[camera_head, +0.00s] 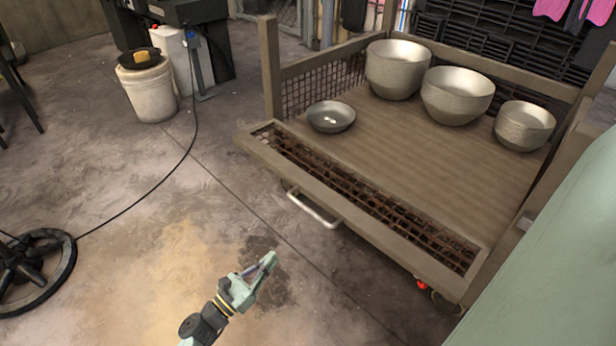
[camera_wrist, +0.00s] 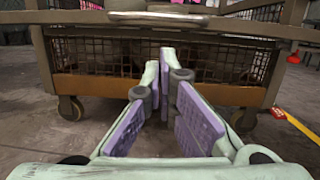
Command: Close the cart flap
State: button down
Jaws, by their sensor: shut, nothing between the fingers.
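The cart (camera_head: 440,170) has a brown frame and a ribbed deck. Its flap (camera_head: 352,212), a brown frame with rusty mesh, is folded outward along the near side, so the deck is open on that side. A pale metal handle (camera_head: 313,209) is fixed on the flap's outer face. In the wrist view the handle (camera_wrist: 158,18) shows at the top, beyond my fingertips. My gripper (camera_head: 268,262) is shut and empty, low in front of the flap and apart from the handle. Its purple-padded fingers (camera_wrist: 163,62) point toward the cart's lower side.
A white bucket (camera_head: 150,92), a cable and a black wheel (camera_head: 35,272) are at left. The floor before the cart is clear.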

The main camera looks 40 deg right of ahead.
jog(key=d+r+m+p, duration=0.1)
jog(key=d+r+p, duration=0.1)
jog(key=d, duration=1)
jog(key=shift+w+d+r+g, duration=0.3)
jog(key=shift+d+r, duration=0.05)
jog(key=shift+r, duration=0.1)
jog(key=r+p, duration=0.1)
jog(key=p, duration=0.2)
jog(key=shift+r+y, duration=0.35)
jog(key=shift+y, duration=0.05)
